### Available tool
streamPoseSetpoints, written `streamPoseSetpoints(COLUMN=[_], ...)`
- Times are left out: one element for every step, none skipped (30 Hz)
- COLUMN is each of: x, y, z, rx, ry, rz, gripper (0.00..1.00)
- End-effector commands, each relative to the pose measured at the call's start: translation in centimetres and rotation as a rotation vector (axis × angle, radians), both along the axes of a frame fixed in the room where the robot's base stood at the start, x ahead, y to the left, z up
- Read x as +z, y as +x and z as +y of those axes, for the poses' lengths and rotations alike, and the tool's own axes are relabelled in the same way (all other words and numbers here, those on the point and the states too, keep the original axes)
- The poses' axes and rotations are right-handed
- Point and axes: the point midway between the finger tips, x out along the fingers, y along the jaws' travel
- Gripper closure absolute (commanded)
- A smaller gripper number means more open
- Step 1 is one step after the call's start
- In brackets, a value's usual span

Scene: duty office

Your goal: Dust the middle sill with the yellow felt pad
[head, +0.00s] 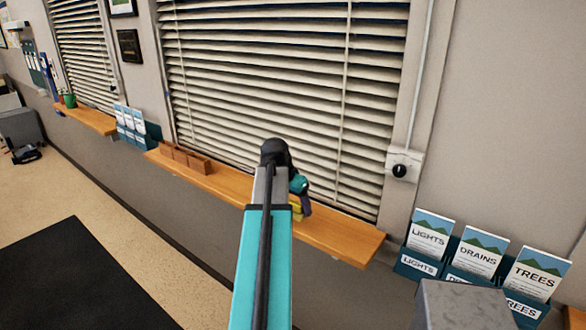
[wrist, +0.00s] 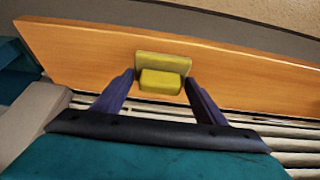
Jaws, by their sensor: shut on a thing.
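The middle sill (head: 335,238) is a long orange-brown wooden board under the large blinds. It also shows in the wrist view (wrist: 75,50), running across the picture. My gripper (head: 302,206) is over the right half of this sill. Its two dark fingers (wrist: 160,84) are shut on the block-shaped grip of the yellow felt pad (wrist: 163,65). In the head view only a little of the pad (head: 296,209) shows past my arm. The pad is at the sill's surface, but I cannot tell whether it touches. My arm hides part of the sill.
Small brown boxes (head: 186,159) stand on the sill's left part. The blinds (head: 270,85) rise close behind it. Leaflet racks (head: 478,258) hang to the right, another (head: 131,124) to the left. A further sill (head: 88,117) bears a green pot (head: 69,100). The sill's right end is bare.

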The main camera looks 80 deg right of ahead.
Motion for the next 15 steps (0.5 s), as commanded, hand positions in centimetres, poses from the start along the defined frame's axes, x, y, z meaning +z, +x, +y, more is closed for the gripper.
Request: streamPoseSetpoints(x=[0.8, 1.1, 1.5, 1.7, 2.0, 2.3, 2.6, 2.9, 3.2, 3.4, 3.5, 3.7, 3.8, 3.9, 4.0], y=[0.1, 0.2, 0.3, 0.4, 0.4, 0.5, 0.6, 0.7, 0.8, 0.8, 0.9, 1.0, 1.0, 1.0, 1.0], z=[0.0, 0.0, 0.1, 0.1, 0.2, 0.2, 0.2, 0.3, 0.3, 0.3, 0.3, 0.4, 0.4, 0.4, 0.4], rx=[0.002, 0.003, 0.004, 0.005, 0.006, 0.008, 0.009, 0.009, 0.012, 0.013, 0.013, 0.014, 0.015, 0.015, 0.016], ry=[-0.001, -0.001, 0.000, 0.000, 0.000, 0.000, 0.000, 0.000, 0.000, 0.000, 0.000, 0.000, 0.000, 0.000, 0.000], rz=[0.000, 0.001, 0.000, 0.000, 0.000, 0.000, 0.000, 0.001, 0.000, 0.001, 0.000, 0.000, 0.001, 0.000, 0.000], gripper=[0.55, 0.55, 0.55, 0.55, 0.55, 0.55, 0.55, 0.55, 0.55, 0.55, 0.55, 0.55, 0.55, 0.55, 0.55])
